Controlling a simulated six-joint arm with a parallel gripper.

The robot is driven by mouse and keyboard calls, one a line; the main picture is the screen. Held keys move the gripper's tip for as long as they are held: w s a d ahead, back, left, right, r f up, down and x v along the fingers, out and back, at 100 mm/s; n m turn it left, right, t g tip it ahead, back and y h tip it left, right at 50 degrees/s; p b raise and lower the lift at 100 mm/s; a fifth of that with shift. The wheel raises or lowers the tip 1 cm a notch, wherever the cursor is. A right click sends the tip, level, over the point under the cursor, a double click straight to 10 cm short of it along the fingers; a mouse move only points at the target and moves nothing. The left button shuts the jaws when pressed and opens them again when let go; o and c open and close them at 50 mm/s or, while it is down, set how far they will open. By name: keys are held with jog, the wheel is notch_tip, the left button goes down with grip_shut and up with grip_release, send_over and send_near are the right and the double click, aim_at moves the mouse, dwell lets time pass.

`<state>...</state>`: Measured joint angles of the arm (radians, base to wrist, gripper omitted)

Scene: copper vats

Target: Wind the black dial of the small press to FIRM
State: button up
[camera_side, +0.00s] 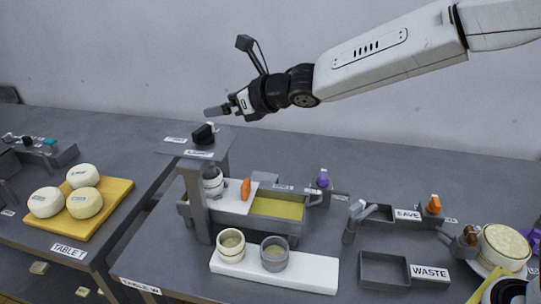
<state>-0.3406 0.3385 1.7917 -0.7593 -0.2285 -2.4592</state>
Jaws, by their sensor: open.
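The small press (195,192) is a grey stand with a flat top at the left end of the near table. Its black dial (202,134) sits on that top, between small white labels (200,154) too small to read. A pale cup-like mould (212,181) stands under the top. My gripper (212,111) is open and empty, a little above the dial and slightly to its right, apart from it. Which setting the dial points to cannot be made out.
A vat (278,206) of yellow liquid stands right of the press. Two moulds sit on a white board (230,268) in front. A yellow board (118,192) with white cheeses lies left. An empty waste tray (372,279) and a large cheese (505,244) are right.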

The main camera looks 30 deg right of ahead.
jog(key=s+m+t+y, duration=0.1)
jog(key=m+t+y, duration=0.1)
jog(key=m, duration=2.5)
jog(key=m+t, duration=0.2)
jog(key=m, duration=0.7)
send_near(203, 134)
jog(key=w, duration=0.2)
jog(key=shift+w+f, duration=0.1)
jog(key=shift+w, duration=0.05)
jog(key=shift+w+a, duration=0.1)
jog(key=shift+w, duration=0.05)
